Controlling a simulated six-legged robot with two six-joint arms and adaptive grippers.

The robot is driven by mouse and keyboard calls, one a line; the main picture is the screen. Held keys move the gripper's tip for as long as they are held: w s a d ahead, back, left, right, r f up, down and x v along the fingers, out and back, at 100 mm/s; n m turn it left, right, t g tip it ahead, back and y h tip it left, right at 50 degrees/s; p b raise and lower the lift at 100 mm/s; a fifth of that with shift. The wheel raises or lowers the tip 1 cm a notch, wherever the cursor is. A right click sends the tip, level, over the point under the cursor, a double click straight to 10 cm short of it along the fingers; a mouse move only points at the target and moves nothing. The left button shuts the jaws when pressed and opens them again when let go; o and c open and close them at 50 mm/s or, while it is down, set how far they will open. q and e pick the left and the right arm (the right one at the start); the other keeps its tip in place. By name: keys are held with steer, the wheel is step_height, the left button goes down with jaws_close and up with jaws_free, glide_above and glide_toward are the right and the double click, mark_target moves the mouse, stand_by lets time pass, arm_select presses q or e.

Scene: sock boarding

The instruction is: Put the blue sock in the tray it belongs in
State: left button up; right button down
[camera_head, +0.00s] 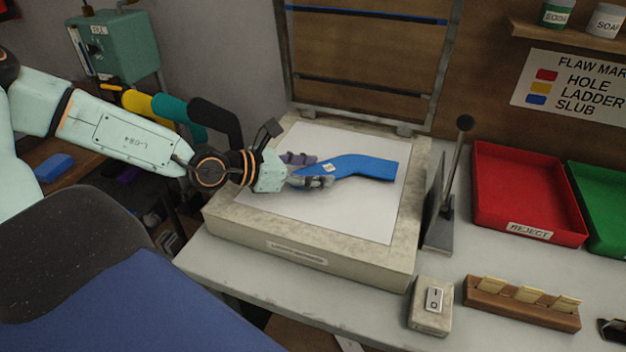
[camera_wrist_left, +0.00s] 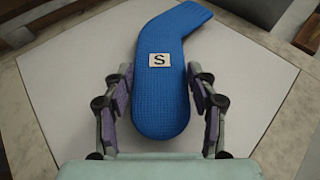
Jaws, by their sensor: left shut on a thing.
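The blue sock (camera_head: 363,166) lies flat over the white panel of the box on the bench, its bent end pointing right. In the left wrist view the blue sock (camera_wrist_left: 170,75) carries a pale label with an "S". My left gripper (camera_head: 308,172) is shut on the sock's near end, with one finger on each side of it in the left wrist view (camera_wrist_left: 160,108). My right gripper is not in view.
A switch box (camera_head: 431,307) and a wooden card holder (camera_head: 520,303) sit in front. A flaw sign (camera_head: 575,88) hangs behind the trays.

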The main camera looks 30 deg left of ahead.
arm_select(q)
steer(key=shift+f, duration=0.45)
steer(key=shift+a, duration=0.2)
steer(key=shift+r, duration=0.1)
steer(key=shift+d+f, duration=0.1)
steer(key=shift+f, duration=0.1)
steer(key=o, duration=0.9)
steer(key=shift+o, duration=0.2)
steer(key=shift+r, duration=0.1)
